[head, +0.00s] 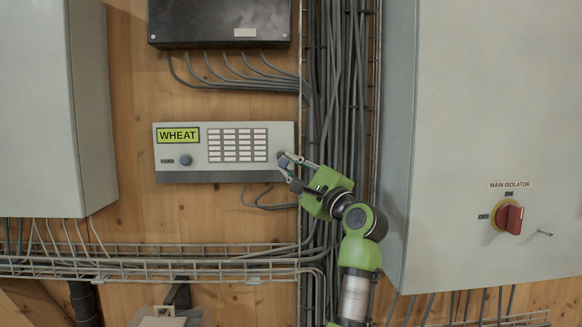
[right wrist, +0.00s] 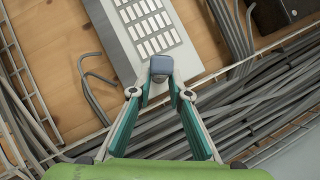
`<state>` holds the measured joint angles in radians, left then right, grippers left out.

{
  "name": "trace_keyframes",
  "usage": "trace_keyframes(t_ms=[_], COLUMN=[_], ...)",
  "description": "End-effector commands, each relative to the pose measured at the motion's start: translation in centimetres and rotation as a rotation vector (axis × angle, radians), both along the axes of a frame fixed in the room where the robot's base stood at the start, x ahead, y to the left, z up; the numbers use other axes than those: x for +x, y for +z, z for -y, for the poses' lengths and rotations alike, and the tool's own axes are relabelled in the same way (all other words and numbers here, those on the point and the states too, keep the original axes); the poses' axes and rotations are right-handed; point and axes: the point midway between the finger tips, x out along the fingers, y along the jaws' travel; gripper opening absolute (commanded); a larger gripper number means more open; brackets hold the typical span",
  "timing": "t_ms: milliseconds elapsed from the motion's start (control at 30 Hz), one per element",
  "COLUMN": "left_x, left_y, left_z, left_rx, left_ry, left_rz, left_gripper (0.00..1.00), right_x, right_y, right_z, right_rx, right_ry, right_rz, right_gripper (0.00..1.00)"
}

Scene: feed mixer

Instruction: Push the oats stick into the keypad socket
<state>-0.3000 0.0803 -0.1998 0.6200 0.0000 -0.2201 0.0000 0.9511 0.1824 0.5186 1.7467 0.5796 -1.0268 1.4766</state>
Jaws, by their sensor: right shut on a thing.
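The keypad (head: 225,175) is a pale grey panel on the wooden wall, with rows of white keys and a yellow-green display (head: 178,135) that reads WHEAT. My right gripper (head: 287,166) is at the panel's right end, shut on a small blue-grey stick (right wrist: 162,65). In the right wrist view the stick sits between the fingertips of the gripper (right wrist: 161,84), in front of the panel (right wrist: 195,60) beside the keys. No oats label can be read on it. The socket is hidden, and I cannot tell whether the stick is in it. My left gripper is out of view.
A blue-grey knob (head: 185,159) is on the panel's left side. A black box (head: 218,25) hangs above, with cables looping down. A cable bundle (head: 340,90) runs right of the panel. A large grey cabinet (head: 480,110) with a red isolator switch (head: 509,217) stands further right.

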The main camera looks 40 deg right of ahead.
Motion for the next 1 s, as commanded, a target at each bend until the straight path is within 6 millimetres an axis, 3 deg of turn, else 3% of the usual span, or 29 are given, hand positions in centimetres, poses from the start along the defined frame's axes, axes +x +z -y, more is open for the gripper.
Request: trace_keyframes(t_ms=[1000], left_x=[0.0], left_y=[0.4], left_z=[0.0], left_rx=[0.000], left_ry=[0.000], left_rz=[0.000], left_gripper=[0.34], right_x=[1.7], right_y=[0.1], right_z=[1.0], right_rx=[0.000], right_ry=[0.000], right_rz=[0.000], right_gripper=[0.00])
